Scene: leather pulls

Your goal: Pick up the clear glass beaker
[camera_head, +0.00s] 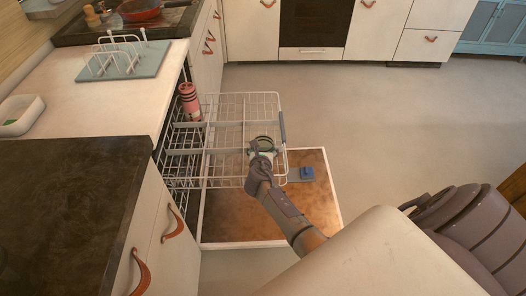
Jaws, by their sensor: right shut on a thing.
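The clear glass beaker (264,145) shows as a round rim at the right side of the pulled-out white wire dishwasher rack. My right gripper (262,158) is shut on the beaker, with the arm coming in from the lower right. The gripper hides much of the beaker's body, so I cannot tell whether its base touches the rack. My left gripper is not in view.
The wire rack (222,108) stands out over the open dishwasher door (228,226). A pink bottle (189,100) stands at the rack's left. A dish drainer (122,60) and white tub (20,114) sit on the counter. Open floor lies right.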

